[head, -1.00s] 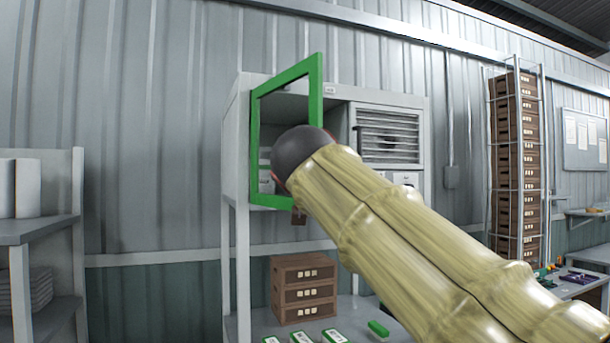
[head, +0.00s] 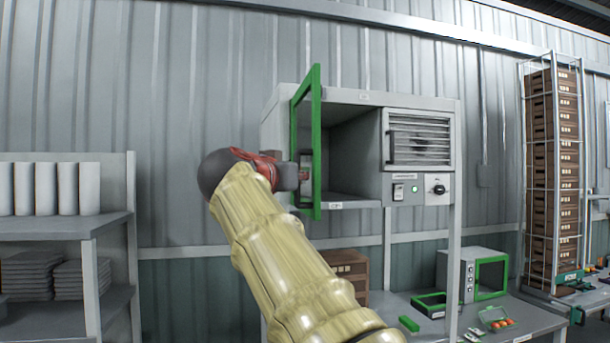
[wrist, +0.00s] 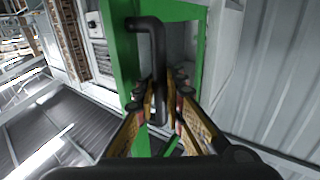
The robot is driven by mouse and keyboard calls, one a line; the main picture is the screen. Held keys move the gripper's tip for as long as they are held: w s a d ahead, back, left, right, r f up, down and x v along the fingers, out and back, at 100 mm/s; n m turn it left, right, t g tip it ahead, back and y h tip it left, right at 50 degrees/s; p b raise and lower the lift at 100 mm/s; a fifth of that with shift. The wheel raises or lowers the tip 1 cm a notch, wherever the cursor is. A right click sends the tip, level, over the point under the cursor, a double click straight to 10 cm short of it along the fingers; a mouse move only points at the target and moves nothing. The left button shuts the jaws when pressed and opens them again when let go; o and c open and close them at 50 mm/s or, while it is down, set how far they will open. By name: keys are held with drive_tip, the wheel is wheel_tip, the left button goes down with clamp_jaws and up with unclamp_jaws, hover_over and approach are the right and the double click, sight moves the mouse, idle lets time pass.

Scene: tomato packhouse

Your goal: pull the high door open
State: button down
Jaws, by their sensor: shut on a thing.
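The high door (head: 317,140) is a green-framed panel on the left side of a grey wall cabinet (head: 375,97). It stands swung out from the cabinet, seen nearly edge-on in the head view, and the empty-looking compartment behind it is exposed. In the wrist view the green door frame (wrist: 122,60) holds a black bar handle (wrist: 159,60). My gripper (wrist: 160,108) has its two fingers on either side of the handle's lower part and is shut on it. In the head view my gripper (head: 302,174) is at the door's outer face, its fingertips mostly hidden.
A shelf (head: 60,228) with white rolls stands at the left. Below the cabinet, a bench (head: 535,318) carries a brown crate (head: 350,268), a small green-doored box (head: 490,277) and trays. A tall crate stack (head: 552,170) stands at the right.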

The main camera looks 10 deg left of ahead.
drive_tip(key=shift+a+f, duration=0.15)
drive_tip(key=shift+f, duration=0.2)
drive_tip(key=c, duration=2.3)
unclamp_jaws()
drive_tip(key=shift+s+r, duration=0.1)
drive_tip(key=shift+s, duration=0.05)
drive_tip(key=shift+o, duration=0.7)
drive_tip(key=shift+s+r, duration=0.1)
drive_tip(key=shift+r, duration=0.05)
drive_tip(key=shift+s+r, duration=0.1)
drive_tip(key=v, duration=1.1)
drive_tip(key=shift+s, duration=0.35)
